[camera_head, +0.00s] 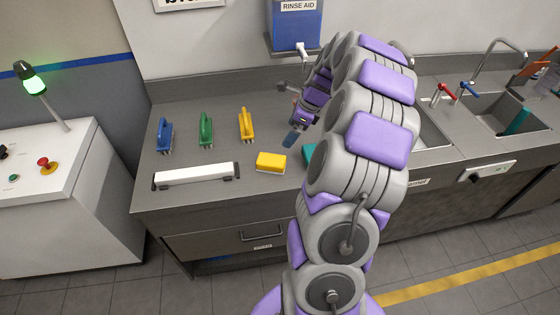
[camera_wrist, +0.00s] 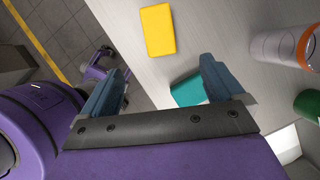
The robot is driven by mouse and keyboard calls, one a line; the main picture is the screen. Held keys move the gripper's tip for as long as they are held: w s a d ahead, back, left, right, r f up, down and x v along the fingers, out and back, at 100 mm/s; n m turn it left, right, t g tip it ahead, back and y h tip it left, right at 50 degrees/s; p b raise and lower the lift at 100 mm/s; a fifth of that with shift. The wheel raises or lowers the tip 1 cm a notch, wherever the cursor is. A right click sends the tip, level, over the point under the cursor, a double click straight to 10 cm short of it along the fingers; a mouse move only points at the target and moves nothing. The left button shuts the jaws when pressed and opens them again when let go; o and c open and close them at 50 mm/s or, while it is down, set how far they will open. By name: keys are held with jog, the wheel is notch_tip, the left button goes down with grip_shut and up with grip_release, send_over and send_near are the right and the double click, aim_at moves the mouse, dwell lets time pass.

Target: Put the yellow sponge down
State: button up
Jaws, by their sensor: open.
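The yellow sponge (camera_head: 271,162) lies flat on the grey counter in the head view, near its front edge and right of a white bar. It also shows in the wrist view (camera_wrist: 158,30), on the counter ahead of the fingers and apart from them. My gripper (camera_wrist: 158,88) is open and empty, its two blue-grey fingers spread wide. In the head view my gripper (camera_head: 291,138) hangs above the counter, behind and to the right of the sponge, partly hidden by my arm.
A teal block (camera_wrist: 188,90) lies beside one finger, partly hidden by it. Blue (camera_head: 165,135), green (camera_head: 206,130) and yellow (camera_head: 246,125) handled brushes stand at the back left. A white bar (camera_head: 196,175) lies along the front. Sinks (camera_head: 505,115) are at right.

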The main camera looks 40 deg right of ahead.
jog(key=s+a+r+n+g, duration=0.1)
jog(key=s+a+r+n, duration=0.1)
jog(key=a+n, duration=0.45)
jog(key=s+a+r+n+g, duration=0.1)
jog(key=s+a+r+n, duration=0.15)
jog(key=a, duration=0.75)
jog(key=s+a+r+n+g, duration=0.1)
jog(key=a+r+n, duration=0.2)
jog(key=a+n, duration=0.35)
jog(key=s+a+n+h, duration=0.1)
jog(key=s+a+n, duration=0.3)
jog(key=s, duration=0.3)
jog(key=s+a+n+g, duration=0.1)
jog(key=s+a+n, duration=0.3)
jog(key=s, duration=0.4)
jog(key=s+a+f+n+g+h, duration=0.1)
jog(key=s+a+n, duration=0.3)
jog(key=s, duration=0.3)
jog(key=shift+s+n+h, duration=0.3)
jog(key=shift+n, duration=0.35)
jog(key=shift+d+f, duration=0.1)
jog(key=shift+d, duration=0.1)
